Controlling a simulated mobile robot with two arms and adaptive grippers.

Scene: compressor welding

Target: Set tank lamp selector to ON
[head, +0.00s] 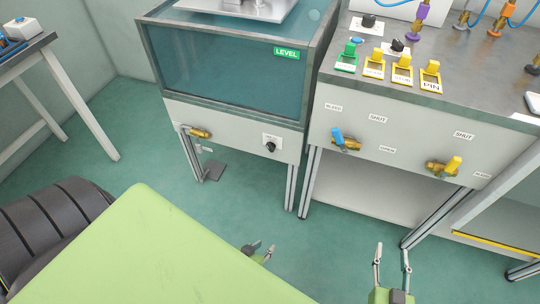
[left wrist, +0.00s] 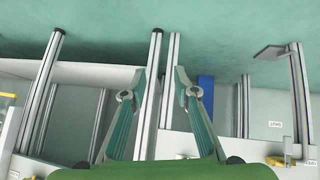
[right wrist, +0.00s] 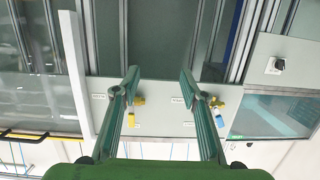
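The tank lamp selector (head: 270,147) is a small black knob on a white plate, on the pale panel under the tank (head: 240,72). I cannot tell its setting. It also shows at the right of the right wrist view (right wrist: 278,65). My left gripper (head: 262,248) is in front of and below the selector, apart from it; its fingers are open and empty in the left wrist view (left wrist: 160,75). My right gripper (head: 392,256) is further right, below the valve panel, open and empty; it also shows in the right wrist view (right wrist: 160,73).
A brass valve (head: 197,132) sits left of the selector. The right bench panel carries a blue-handled valve (head: 344,141) and a yellow-handled valve (head: 444,167). Yellow switches (head: 402,68) stand on the bench top. Metal legs (head: 292,188) support the tank. Open green floor (head: 215,215) lies in front.

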